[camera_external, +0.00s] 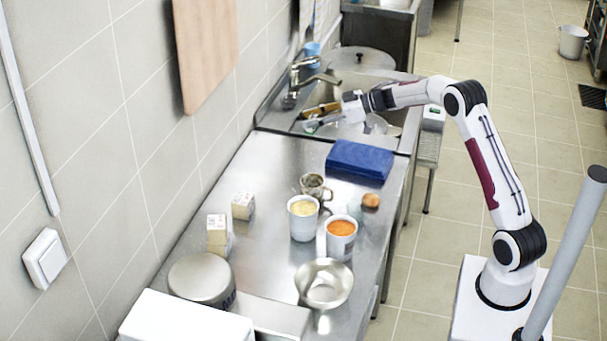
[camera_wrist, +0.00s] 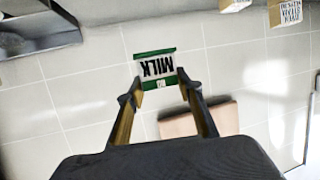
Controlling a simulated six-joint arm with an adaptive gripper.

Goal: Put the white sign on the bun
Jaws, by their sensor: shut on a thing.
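The white sign (camera_wrist: 155,68) has green edges and the word MILK, upside down in the wrist view. My gripper (camera_wrist: 158,85) is shut on it, one finger at each side. In the external view my gripper (camera_external: 316,117) is above the sink, near the tap; the sign is small and hard to make out there. The bun (camera_external: 371,201) is a small brown round thing on the counter's right side, in front of the blue cloth, well away from my gripper. The bun does not show in the wrist view.
A metal mug (camera_external: 315,186), a pot with yellow contents (camera_external: 303,218) and a pot with orange contents (camera_external: 341,238) stand left of the bun. The tap (camera_external: 302,76) rises beside my gripper.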

